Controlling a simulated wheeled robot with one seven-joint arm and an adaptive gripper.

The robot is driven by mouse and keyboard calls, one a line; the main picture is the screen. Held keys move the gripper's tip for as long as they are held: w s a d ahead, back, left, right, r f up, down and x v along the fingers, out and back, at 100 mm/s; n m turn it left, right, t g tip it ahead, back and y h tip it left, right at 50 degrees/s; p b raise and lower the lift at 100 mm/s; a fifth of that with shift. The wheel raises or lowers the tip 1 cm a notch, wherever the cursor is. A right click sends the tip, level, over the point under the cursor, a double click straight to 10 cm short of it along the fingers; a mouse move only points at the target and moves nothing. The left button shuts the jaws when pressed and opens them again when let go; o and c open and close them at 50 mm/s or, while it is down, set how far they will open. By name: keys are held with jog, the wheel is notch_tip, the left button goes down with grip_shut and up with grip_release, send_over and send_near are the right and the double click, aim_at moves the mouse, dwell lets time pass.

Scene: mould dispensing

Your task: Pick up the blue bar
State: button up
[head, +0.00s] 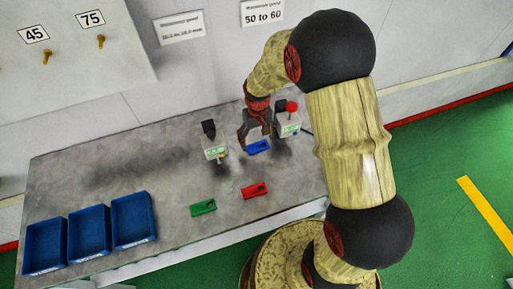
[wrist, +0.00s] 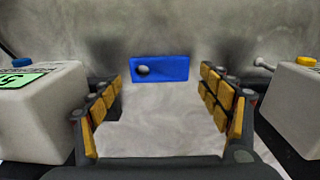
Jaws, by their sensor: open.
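The blue bar (head: 258,147) lies on the grey table between two small white devices, under my gripper in the head view. My gripper (head: 257,140) points down at it, and its fingers are open. In the wrist view the blue bar (wrist: 160,69) lies crosswise ahead, centred between my open fingertips (wrist: 163,95), with a round hole near its left end. The bar appears slightly beyond the fingertips, with nothing held between them. I cannot tell the exact gap between the gripper and the bar.
White devices (head: 214,150) (head: 290,128) stand close on both sides of the gripper. A green bar (head: 203,207) and a red bar (head: 254,190) lie nearer the table's front edge. Several blue bins (head: 133,243) stand at the left. The table (head: 120,165) is clear behind the bins.

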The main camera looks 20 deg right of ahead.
aim_at(258, 146)
notch_tip(258, 146, down, 3)
jog(key=shift+f+b, duration=0.2)
jog(key=shift+b, duration=0.1)
jog(key=c, duration=0.3)
jog(key=c, duration=0.6)
jog(key=shift+r, duration=0.15)
jog(key=shift+c, duration=0.2)
